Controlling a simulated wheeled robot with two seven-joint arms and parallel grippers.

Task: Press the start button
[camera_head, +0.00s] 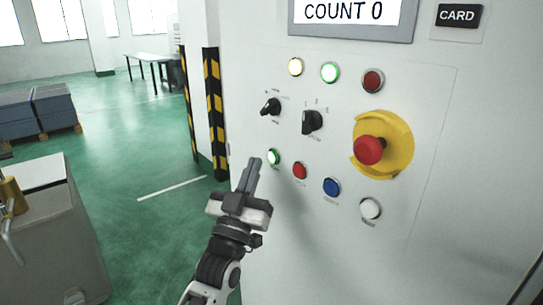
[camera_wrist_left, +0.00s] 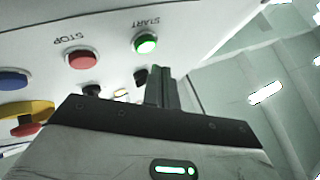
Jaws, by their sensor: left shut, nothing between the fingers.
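The start button is a small green button (camera_head: 274,157) at the left end of the lower button row on the white control panel. It also shows in the left wrist view as a lit green button (camera_wrist_left: 146,43) labelled START. My left gripper (camera_head: 254,164) is shut and empty, with its fingertips just left of the start button in the head view. In the left wrist view the closed fingers (camera_wrist_left: 160,84) point towards the panel below the button. I see no clear contact with it. My right gripper is not in view.
A red stop button (camera_head: 299,170) sits right beside the start button, then blue (camera_head: 331,187) and white (camera_head: 370,208) ones. A red emergency stop (camera_head: 369,150) on a yellow ring and two black rotary switches are above. Open green floor lies to the left.

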